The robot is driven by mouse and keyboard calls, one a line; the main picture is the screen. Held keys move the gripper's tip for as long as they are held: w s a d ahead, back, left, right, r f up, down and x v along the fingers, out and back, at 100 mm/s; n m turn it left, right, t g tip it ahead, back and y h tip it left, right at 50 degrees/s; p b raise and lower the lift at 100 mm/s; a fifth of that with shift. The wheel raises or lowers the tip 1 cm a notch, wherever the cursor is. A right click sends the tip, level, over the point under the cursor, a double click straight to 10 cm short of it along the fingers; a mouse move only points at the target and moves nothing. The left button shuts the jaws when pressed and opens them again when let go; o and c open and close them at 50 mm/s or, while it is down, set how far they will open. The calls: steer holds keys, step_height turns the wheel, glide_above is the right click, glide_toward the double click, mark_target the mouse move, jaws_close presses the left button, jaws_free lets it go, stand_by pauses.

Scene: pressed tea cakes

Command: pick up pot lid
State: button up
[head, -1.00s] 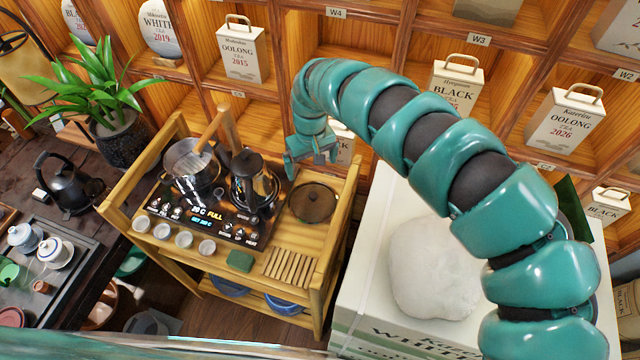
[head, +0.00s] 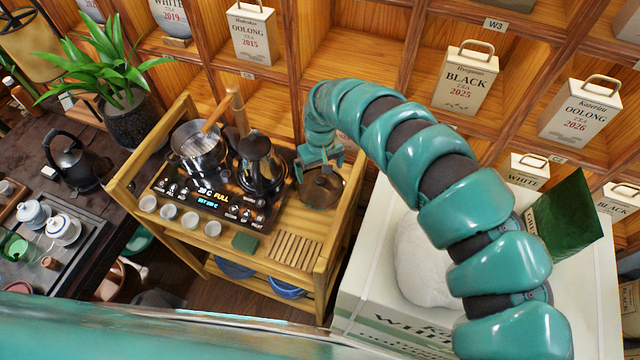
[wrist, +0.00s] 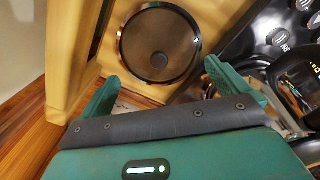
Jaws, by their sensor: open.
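The pot lid (head: 322,190) is a round, brown, see-through disc with a dark rim. It lies flat on the wooden cart (head: 285,215), right of the black kettle. In the wrist view the lid (wrist: 150,30) shows whole, with its dark round knob (wrist: 160,60) facing me. My gripper (head: 320,163) is open and empty above the lid, covering its back part in the head view. In the wrist view the green fingers (wrist: 162,80) are spread wide, and the lid appears beyond them, between their tips. I see no contact with the lid.
The hot plate (head: 215,195) carries a steel pot (head: 200,150) and a black kettle (head: 258,165), left of the lid. Small cups, a green block and a slatted rack (head: 293,248) sit along the cart's front. A large white box (head: 375,255) stands to the right.

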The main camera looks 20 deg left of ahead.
mark_target(320, 179)
steer(key=shift+f+p, duration=0.3)
steer(key=shift+f, duration=0.75)
steer(key=shift+w+a+f+p, duration=0.15)
steer(key=shift+f+p, duration=0.3)
steer(key=shift+f, duration=0.25)
steer(key=shift+w+a+f+p, duration=0.15)
steer(key=shift+f+p, duration=0.3)
steer(key=shift+f, duration=0.9)
steer(key=shift+d+f, duration=0.2)
steer(key=shift+f, duration=0.4)
